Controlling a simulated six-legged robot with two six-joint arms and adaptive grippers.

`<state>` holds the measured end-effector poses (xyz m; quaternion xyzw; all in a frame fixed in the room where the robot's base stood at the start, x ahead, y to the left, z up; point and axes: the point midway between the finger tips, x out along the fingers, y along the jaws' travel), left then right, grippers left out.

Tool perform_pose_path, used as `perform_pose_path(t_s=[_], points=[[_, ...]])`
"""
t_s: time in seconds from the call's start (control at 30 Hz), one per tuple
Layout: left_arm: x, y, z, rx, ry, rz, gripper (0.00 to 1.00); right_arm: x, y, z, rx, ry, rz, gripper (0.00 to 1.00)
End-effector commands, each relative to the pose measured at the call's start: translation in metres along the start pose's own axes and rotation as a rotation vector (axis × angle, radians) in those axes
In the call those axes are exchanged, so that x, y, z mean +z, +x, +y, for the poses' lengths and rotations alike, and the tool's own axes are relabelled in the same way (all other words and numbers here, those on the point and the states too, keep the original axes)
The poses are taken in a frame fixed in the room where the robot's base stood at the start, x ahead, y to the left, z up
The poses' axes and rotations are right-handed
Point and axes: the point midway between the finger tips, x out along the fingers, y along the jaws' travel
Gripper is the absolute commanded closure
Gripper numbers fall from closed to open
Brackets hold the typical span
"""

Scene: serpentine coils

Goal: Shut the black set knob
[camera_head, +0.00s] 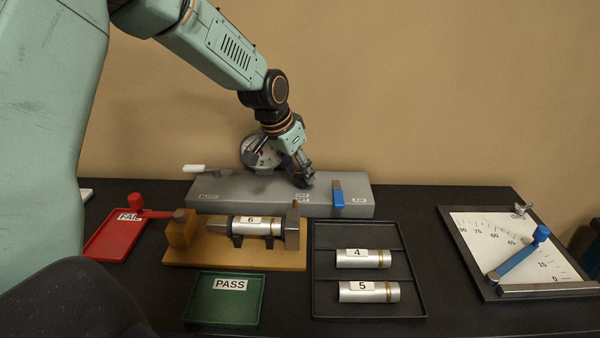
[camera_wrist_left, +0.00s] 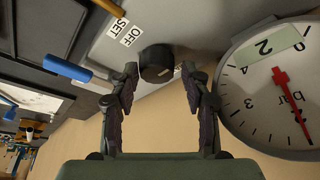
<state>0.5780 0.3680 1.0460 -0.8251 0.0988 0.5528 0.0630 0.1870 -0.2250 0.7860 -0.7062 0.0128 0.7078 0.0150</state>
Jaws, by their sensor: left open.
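The black set knob (camera_wrist_left: 157,62) is a short round dial with a light mark on its face. It sits on a grey panel beside the SET and OFF labels. My left gripper (camera_wrist_left: 163,76) is open, with one finger on each side of the knob in the picture; I cannot tell whether they touch it. In the head view my left gripper (camera_head: 304,180) points down at the grey box (camera_head: 235,194) and hides the knob. My right gripper is not in view.
A round gauge (camera_wrist_left: 270,88) with a red needle stands close beside the fingers. A blue lever (camera_head: 338,195) rises on the box to the right. In front are a wooden stand (camera_head: 190,257), a black tray (camera_head: 365,258) and a green PASS tray (camera_head: 225,308).

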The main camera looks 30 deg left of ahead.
Motion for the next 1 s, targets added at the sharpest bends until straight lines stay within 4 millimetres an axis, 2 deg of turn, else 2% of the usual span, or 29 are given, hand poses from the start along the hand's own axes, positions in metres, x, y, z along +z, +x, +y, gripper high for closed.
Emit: perform_pose_path(t_s=[0.13,0.43,0.9,1.0], points=[[-0.0006,0.0121,-0.0006,-0.001,0.002,0.0,0.53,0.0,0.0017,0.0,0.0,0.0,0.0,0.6],[-0.002,0.0148,-0.0021,-0.001,0.001,0.001,0.53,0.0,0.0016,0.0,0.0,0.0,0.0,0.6],[-0.0027,0.0144,-0.0026,-0.001,0.001,0.002,0.92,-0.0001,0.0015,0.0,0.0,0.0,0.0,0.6],[-0.0029,0.0142,-0.0027,-0.001,0.0,0.002,0.94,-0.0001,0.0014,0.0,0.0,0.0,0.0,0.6]])
